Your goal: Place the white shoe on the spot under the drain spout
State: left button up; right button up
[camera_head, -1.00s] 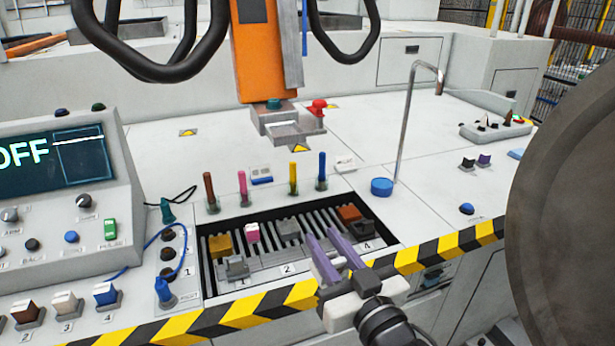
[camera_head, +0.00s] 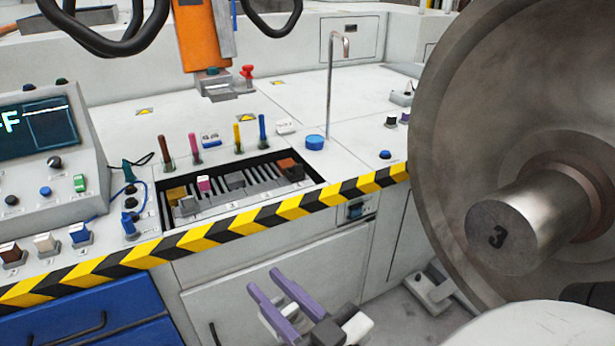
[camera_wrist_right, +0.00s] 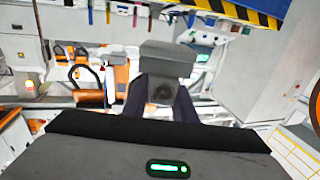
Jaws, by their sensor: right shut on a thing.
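My right gripper (camera_head: 266,278), with purple fingers, is in front of the bench, below its striped edge. In the wrist view the right gripper (camera_wrist_right: 160,92) is shut on a block-like shoe (camera_wrist_right: 165,62) with a wide head. It looks grey in this light; I cannot tell whether it is the white shoe. A thin bent metal pipe (camera_head: 330,95), seemingly the drain spout, stands on the bench beside a blue round cap (camera_head: 315,142). No marked spot under it is clear. My left gripper is out of view.
A recessed slotted tray (camera_head: 262,185) holds several coloured blocks; pegs stand behind it. A black-yellow striped edge (camera_head: 240,228) runs along the bench front. A large metal wheel (camera_head: 450,150) with its axle stub stands close at right. The rear benchtop is largely clear.

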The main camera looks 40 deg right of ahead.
aim_at(346, 170)
jog(key=u, duration=0.3)
jog(key=k, duration=0.5)
jog(key=z, duration=1)
jog(key=i, duration=1.45)
jog(key=u, duration=0.05)
